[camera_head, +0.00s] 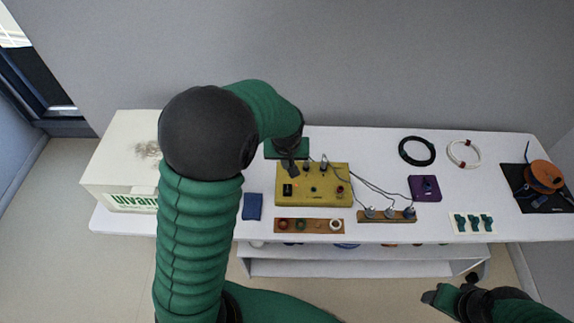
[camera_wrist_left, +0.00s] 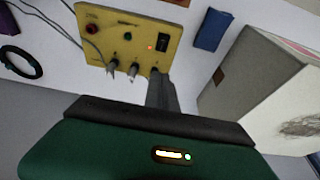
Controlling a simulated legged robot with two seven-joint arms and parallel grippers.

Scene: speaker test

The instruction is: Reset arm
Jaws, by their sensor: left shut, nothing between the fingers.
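My left gripper (camera_head: 291,168) is shut and empty, at the back left edge of the yellow test box (camera_head: 313,197). In the left wrist view its shut fingers (camera_wrist_left: 162,95) overlap the edge of the yellow box (camera_wrist_left: 120,40), beside the plugs; I cannot tell whether they touch it.
A white carton (camera_head: 115,165) stands left, partly behind my left arm. A blue block (camera_head: 252,206), a brown strip with rings (camera_head: 309,226), a plug strip (camera_head: 387,216), a purple box (camera_head: 424,188), cable coils (camera_head: 416,151) and an orange spool (camera_head: 544,176) lie on the white table (camera_head: 375,143).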

